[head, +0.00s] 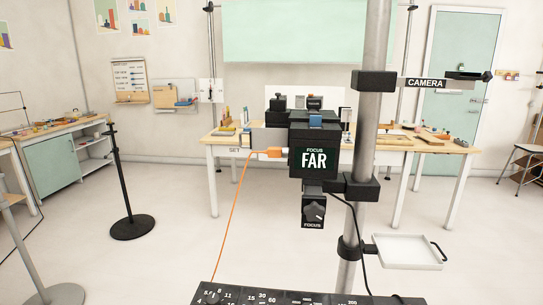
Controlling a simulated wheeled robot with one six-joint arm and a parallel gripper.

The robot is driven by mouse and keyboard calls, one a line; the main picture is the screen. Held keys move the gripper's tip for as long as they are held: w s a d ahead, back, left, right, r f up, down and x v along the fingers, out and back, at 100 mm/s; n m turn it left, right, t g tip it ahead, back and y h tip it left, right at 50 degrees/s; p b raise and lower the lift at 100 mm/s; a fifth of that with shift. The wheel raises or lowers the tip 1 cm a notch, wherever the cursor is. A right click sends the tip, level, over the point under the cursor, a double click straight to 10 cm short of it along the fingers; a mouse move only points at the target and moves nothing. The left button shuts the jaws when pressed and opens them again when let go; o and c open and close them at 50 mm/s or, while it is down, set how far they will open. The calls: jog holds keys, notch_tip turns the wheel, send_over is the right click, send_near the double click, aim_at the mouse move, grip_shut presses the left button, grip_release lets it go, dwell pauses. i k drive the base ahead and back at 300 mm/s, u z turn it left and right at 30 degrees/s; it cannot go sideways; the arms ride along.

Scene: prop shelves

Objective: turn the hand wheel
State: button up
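I cannot make out a thing that is clearly a hand wheel. A dark knob (313,211) with a pale pointer mark sits on a small plate labelled FOCUS, below a black box (315,150) whose screen reads FOCUS FAR. The box is beside a grey vertical pole (368,140). A dark panel (300,297) at the bottom edge carries a dial at its left and rows of numbers; it is cut off by the frame. My gripper is not in view, and nothing is seen touching the knob.
An orange cable (240,205) runs from the box to the panel. A white tray (405,252) and a CAMERA sign (421,83) are on the pole's right. A black stand (130,228) is at left; a table (230,140) with props stands behind. Floor between is clear.

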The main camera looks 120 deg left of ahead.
aim_at(314, 212)
jog(key=u, duration=3.3)
jog(key=i, duration=0.5)
jog(key=k, duration=0.5)
jog(key=z, duration=2.35)
jog(key=i, duration=1.35)
jog(key=u, duration=1.6)
